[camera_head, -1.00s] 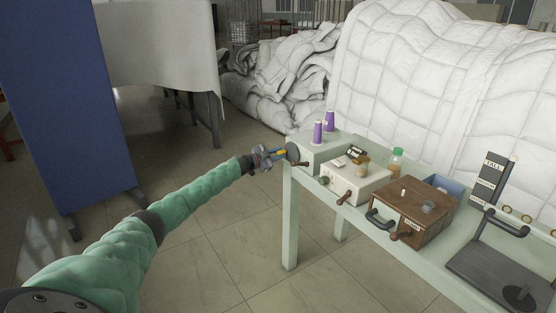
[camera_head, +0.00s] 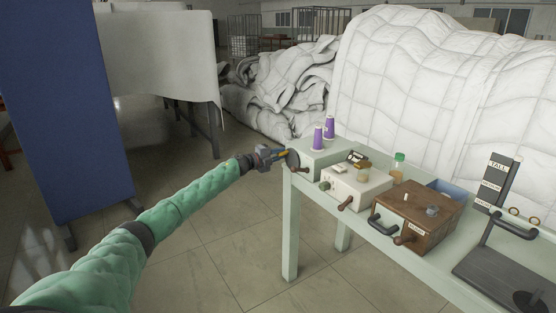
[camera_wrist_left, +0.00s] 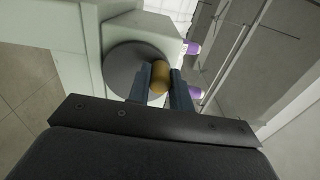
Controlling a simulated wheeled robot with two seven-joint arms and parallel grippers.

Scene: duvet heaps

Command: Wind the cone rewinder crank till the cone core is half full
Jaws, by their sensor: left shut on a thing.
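The cone rewinder (camera_head: 322,156) is a pale green box at the left end of the table, with a grey disc (camera_head: 292,159) on its left side. Two purple cones (camera_head: 318,139) stand upright on its top; how full they are is too small to tell. They show partly in the left wrist view (camera_wrist_left: 194,48). My left gripper (camera_head: 279,155) is at the disc. In the left wrist view its fingers (camera_wrist_left: 160,88) are shut on the yellow crank handle (camera_wrist_left: 160,76), in front of the disc (camera_wrist_left: 125,65). My right gripper is not in view.
On the pale green table (camera_head: 290,230) stand a cream box (camera_head: 362,187) and a brown wooden box (camera_head: 415,218), both with cranks, and a dark labelled stand (camera_head: 495,185). White duvets (camera_head: 430,90) heap behind. A blue panel (camera_head: 65,110) stands left; floor between is clear.

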